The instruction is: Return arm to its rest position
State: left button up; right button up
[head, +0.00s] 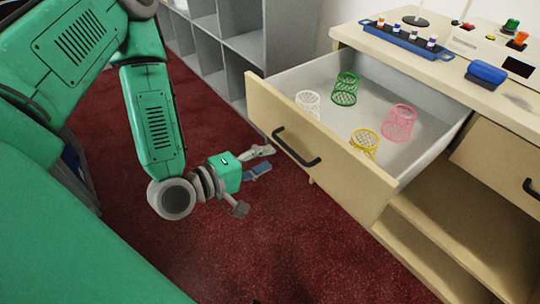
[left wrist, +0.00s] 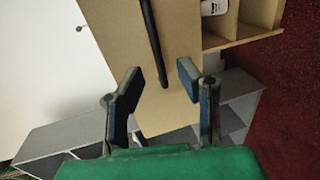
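My left arm comes in from the left in the head view, and its gripper (head: 262,162) hangs over the red carpet, left of the open drawer's front (head: 310,145). In the left wrist view, the two fingers of my left gripper (left wrist: 160,82) stand wide apart with nothing between them. The drawer front and its dark handle (left wrist: 154,42) lie beyond the fingers, and I see no clear contact. The handle (head: 295,148) also shows in the head view. My right gripper is in neither view.
The pulled-out drawer holds a white basket (head: 308,102), a green basket (head: 345,88), a pink basket (head: 399,122) and a yellow basket (head: 364,142). A blue rack (head: 407,40) and a blue block (head: 487,73) are on the counter. Grey shelving (head: 235,40) stands behind. Open carpet (head: 290,245) lies below.

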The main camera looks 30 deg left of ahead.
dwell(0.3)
pick_arm(q)
jog(key=s+d+f+m+g+y, duration=0.2)
jog(key=s+f+m+g, duration=0.75)
jog(key=f, duration=0.35)
jog(key=s+a+f+m+g+y, duration=0.1)
jog(key=s+a+f+m+g, duration=0.1)
jog(key=s, duration=0.3)
jog(key=s+a+f+m+g+y, duration=0.2)
jog(key=s+m, duration=0.1)
jog(key=s, duration=0.2)
jog(key=shift+a, duration=0.35)
jog(key=shift+g, duration=0.25)
jog(key=shift+w, duration=0.15)
dwell(4.6)
